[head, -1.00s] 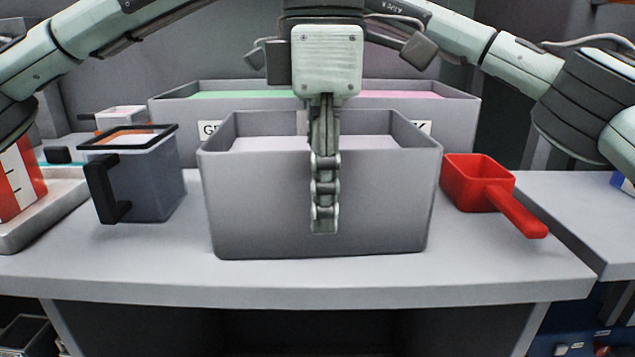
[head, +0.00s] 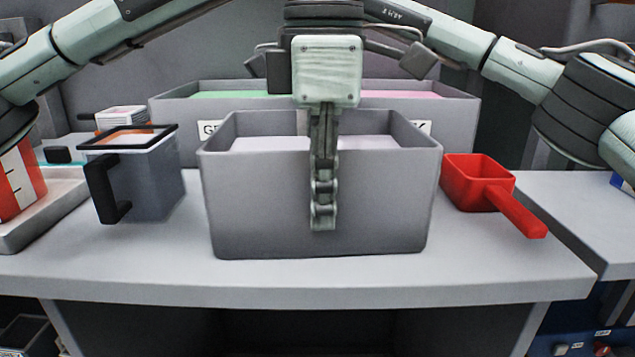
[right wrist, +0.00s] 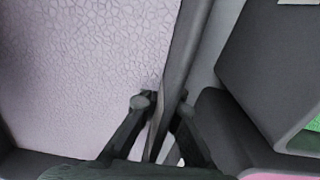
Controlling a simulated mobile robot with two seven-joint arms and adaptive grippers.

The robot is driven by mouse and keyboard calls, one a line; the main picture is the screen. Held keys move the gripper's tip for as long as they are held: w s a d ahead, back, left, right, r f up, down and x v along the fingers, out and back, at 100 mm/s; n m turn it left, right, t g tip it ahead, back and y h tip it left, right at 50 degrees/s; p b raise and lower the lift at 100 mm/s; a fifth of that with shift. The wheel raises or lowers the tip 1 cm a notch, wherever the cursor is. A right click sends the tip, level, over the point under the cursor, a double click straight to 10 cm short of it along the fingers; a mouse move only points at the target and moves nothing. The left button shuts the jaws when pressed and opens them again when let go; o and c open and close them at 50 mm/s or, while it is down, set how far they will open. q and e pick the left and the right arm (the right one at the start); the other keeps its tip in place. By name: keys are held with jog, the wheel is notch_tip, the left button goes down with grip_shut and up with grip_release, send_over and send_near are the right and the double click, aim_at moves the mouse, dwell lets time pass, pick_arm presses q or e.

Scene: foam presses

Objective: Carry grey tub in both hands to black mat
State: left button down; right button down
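The grey tub (head: 270,205) stands upright on the light grey table, with pale, textured contents inside. My left gripper (head: 323,190) points down at the middle of its near wall; one jointed finger lies along the outer face, and its other finger is hidden. My right gripper is hidden behind it in the head view. In the right wrist view, my right gripper (right wrist: 160,108) has a finger on each side of the tub's wall (right wrist: 190,40), close against it. Both grippers look shut on the tub walls. No black mat shows.
A long grey bin (head: 465,115) with green and pink sections stands behind the tub. A grey jug (head: 155,185) with a black handle is at left, a red scoop (head: 468,185) close at right. The table (head: 300,282) is clear in front.

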pick_arm(q)
jog(key=shift+r, duration=0.1)
pick_arm(e)
jog(key=shift+r, duration=0.1)
